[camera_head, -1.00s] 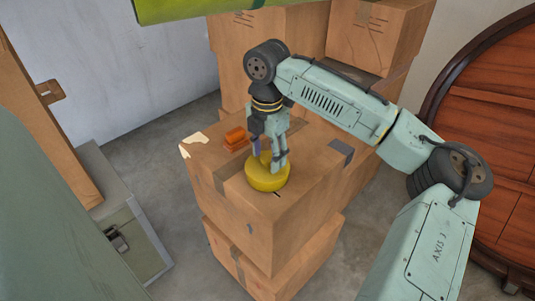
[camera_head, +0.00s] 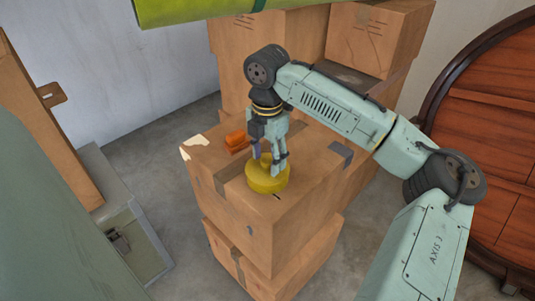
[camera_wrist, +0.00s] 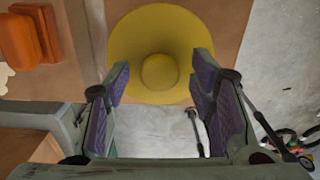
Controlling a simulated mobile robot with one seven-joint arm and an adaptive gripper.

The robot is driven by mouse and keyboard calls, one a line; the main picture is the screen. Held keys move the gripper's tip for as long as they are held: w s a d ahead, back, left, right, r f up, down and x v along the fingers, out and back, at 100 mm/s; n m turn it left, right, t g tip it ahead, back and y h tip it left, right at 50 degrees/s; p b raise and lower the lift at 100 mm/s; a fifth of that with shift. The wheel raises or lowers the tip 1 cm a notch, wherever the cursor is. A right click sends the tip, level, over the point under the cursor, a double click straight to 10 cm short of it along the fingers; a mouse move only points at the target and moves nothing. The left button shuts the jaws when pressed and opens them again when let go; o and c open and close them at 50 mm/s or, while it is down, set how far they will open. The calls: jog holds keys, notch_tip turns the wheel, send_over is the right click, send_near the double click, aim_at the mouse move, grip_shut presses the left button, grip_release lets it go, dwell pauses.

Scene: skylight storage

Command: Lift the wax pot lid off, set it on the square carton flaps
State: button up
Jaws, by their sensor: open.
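The wax pot with its lid shows as a squat yellow round form (camera_head: 268,181) on top of a cardboard carton (camera_head: 247,218). In the wrist view the round yellow lid (camera_wrist: 135,40) has a raised knob (camera_wrist: 160,71) at its middle. I cannot tell the seam between lid and pot. My gripper (camera_head: 267,166) points down over it. In the wrist view my gripper (camera_wrist: 160,78) is open, with a purple-padded finger on each side of the knob and a visible gap to each. Nothing is held.
Orange blocks (camera_head: 236,139) lie on the carton behind and left of the yellow form; a pale torn patch (camera_head: 194,145) is at its left corner. Taller cartons (camera_head: 380,35) stand behind. A grey-green case (camera_head: 130,225) is at left, a round wooden piece (camera_head: 500,140) at right.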

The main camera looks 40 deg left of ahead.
jog(key=shift+p, duration=0.45)
dwell(0.4)
grip_shut()
dwell(0.5)
